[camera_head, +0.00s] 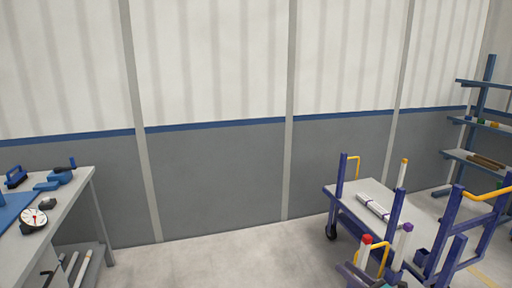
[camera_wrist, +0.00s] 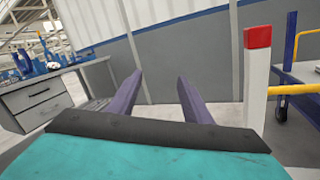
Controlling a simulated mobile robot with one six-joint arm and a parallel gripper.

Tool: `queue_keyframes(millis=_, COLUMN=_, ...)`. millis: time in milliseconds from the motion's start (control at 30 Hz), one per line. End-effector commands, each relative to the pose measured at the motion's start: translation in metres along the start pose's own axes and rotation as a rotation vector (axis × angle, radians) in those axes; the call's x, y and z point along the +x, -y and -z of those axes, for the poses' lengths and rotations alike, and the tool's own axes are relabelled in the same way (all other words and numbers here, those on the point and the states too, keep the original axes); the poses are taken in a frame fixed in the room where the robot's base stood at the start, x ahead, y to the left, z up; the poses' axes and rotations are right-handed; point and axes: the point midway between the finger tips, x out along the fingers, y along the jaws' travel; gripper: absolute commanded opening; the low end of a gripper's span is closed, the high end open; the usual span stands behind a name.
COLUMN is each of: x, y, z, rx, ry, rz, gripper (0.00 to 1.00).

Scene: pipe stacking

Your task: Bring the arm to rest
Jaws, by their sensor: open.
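My gripper (camera_wrist: 160,80) shows in the wrist view with two purple fingers spread apart. The space between them is empty, with the grey wall and floor behind. A white post with a red cap (camera_wrist: 257,75) stands just right of the fingers, apart from them. In the head view a red-capped post (camera_head: 365,250) stands at the lower right, by the cart. I cannot make out my gripper clearly in the head view.
A cart (camera_head: 345,196) with blue posts and yellow handles stands right, bearing pale pipes (camera_head: 373,207). A workbench (camera_head: 70,195) with tools and a dial gauge (camera_head: 33,219) is left. Blue shelving (camera_head: 470,157) is far right. Floor between bench and cart (camera_head: 220,262) is clear.

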Motion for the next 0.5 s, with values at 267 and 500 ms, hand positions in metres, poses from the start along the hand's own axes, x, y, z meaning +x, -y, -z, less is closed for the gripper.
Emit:
queue_keyframes(millis=267, x=0.053, y=-0.013, z=0.057, rx=0.236, ry=0.025, rz=0.117, gripper=0.45)
queue_keyframes(millis=500, x=0.078, y=-0.014, z=0.114, rx=0.49, ry=0.041, rz=0.283, gripper=0.45)
